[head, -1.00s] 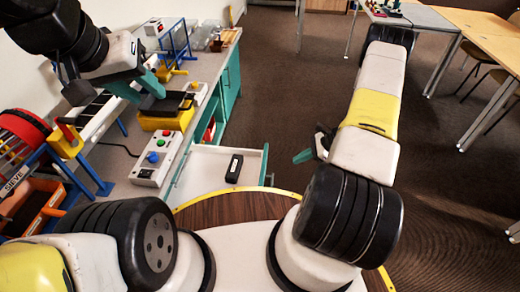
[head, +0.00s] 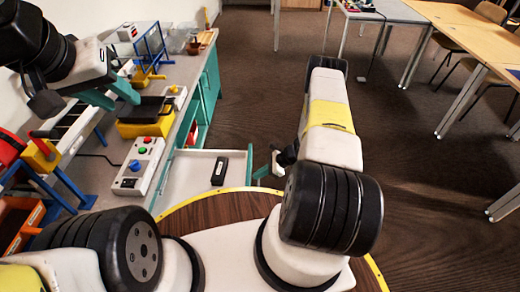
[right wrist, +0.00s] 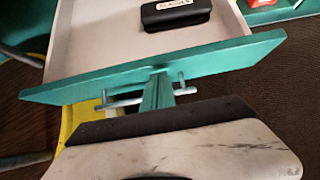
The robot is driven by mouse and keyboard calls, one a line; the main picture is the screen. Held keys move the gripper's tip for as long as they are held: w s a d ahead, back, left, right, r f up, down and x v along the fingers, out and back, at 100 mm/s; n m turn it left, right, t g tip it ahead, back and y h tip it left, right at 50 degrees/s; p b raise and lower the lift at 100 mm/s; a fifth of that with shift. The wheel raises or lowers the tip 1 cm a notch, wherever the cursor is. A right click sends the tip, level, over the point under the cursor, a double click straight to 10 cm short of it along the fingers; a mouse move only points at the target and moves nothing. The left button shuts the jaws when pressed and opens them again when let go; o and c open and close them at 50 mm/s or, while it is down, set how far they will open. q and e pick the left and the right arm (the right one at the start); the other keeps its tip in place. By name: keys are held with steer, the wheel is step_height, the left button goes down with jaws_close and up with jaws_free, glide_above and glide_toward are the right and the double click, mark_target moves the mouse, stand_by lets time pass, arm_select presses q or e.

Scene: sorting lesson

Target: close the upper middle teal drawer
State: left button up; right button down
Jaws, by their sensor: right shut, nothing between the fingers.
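The teal drawer (head: 188,176) stands pulled out from the teal cabinet, with a pale inside and a black case (head: 219,171) in it. In the right wrist view the drawer's teal front (right wrist: 110,76) and its bar handle (right wrist: 124,102) show, with the black case (right wrist: 176,13) behind. My right gripper (right wrist: 159,84) is shut and empty, its teal fingers at the handle's middle, pointing at the drawer front. Whether they touch it I cannot tell. It also shows in the head view (head: 264,171). My left gripper (head: 111,95) is over the bench, its fingers apart.
The bench (head: 183,68) holds a button box (head: 137,166), a yellow device (head: 146,122) and a blue frame. Another opening in the cabinet holds a red thing (head: 192,134). Bare floor lies right of the cabinet.

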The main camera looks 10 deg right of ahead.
steer(key=shift+w+a, duration=0.15)
steer(key=shift+a, duration=0.35)
steer(key=shift+a, duration=0.1)
glide_above(185, 182)
steer(key=d, duration=0.1)
steer(key=shift+s, duration=0.4)
arm_select(q)
steer(key=shift+w+d, duration=0.2)
steer(key=shift+w, duration=0.5)
arm_select(e)
steer(key=shift+w+a, duration=0.3)
steer(key=shift+a, duration=0.4)
steer(key=shift+d, duration=0.1)
